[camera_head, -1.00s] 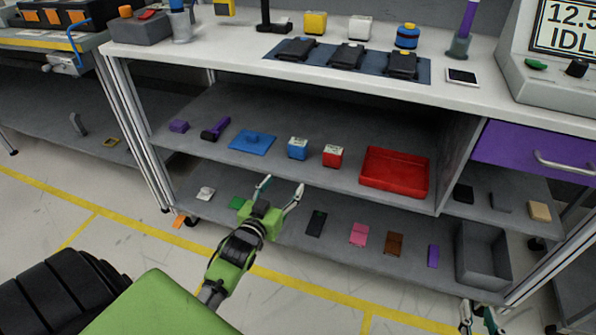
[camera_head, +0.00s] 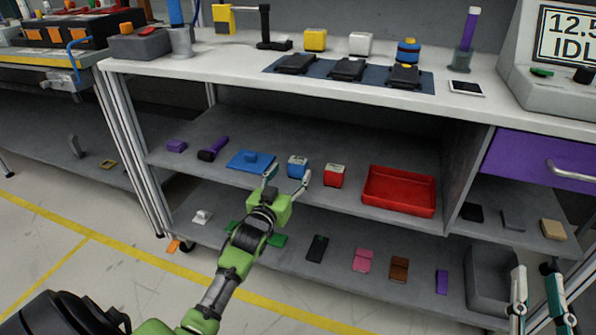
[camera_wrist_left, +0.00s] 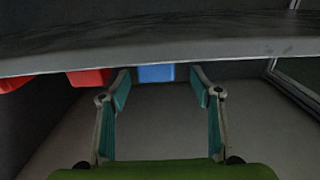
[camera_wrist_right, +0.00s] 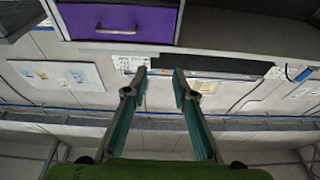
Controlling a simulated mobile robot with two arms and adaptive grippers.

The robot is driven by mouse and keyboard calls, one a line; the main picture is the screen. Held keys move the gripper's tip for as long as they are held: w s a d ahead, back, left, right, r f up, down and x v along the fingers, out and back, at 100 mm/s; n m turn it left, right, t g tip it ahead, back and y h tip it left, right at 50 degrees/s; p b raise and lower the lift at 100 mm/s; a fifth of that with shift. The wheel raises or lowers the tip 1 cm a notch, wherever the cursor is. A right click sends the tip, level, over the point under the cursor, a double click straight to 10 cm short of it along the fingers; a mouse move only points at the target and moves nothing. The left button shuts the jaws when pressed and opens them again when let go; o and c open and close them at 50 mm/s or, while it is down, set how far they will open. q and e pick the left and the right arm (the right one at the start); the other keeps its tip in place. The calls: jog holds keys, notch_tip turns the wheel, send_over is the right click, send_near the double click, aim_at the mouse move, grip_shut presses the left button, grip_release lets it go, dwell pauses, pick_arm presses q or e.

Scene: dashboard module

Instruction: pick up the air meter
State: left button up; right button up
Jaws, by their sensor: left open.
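Two small meter-like boxes with pale top faces, one blue (camera_head: 297,167) and one red (camera_head: 334,175), stand side by side on the middle shelf. I cannot read which is the air meter. My left gripper (camera_head: 288,179) is open and empty at the shelf's front edge, just before the blue box. In the left wrist view the blue box (camera_wrist_left: 156,73) shows beyond and between the open fingertips (camera_wrist_left: 160,82), and the red box (camera_wrist_left: 88,77) is left of them. My right gripper (camera_head: 537,274) is open and empty at the lower right; its fingers also show in the right wrist view (camera_wrist_right: 160,78).
The middle shelf (camera_head: 305,143) also holds a blue holder (camera_head: 251,161), a purple-handled tool (camera_head: 214,147) and a red tray (camera_head: 399,191). The worktop (camera_head: 230,70) overhangs it. Small items lie on the shelf below. A grey bin (camera_head: 487,280) stands near my right gripper.

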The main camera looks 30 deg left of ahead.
aim_at(296, 167)
pick_arm(q)
jog(key=shift+w, duration=0.3)
jog(key=x, duration=0.1)
jog(key=b+x, duration=0.1)
jog(key=x, duration=0.1)
jog(key=b+x, duration=0.1)
jog(key=shift+w+d+r, duration=0.2)
jog(key=shift+w, duration=0.2)
jog(key=c, duration=1.3)
pick_arm(e)
jog(key=s+r+t+y, duration=0.2)
jog(key=s+r+t, duration=0.4)
jog(key=r, duration=0.3)
jog(key=shift+s+d+r, duration=0.25)
jog(key=shift+r, duration=0.1)
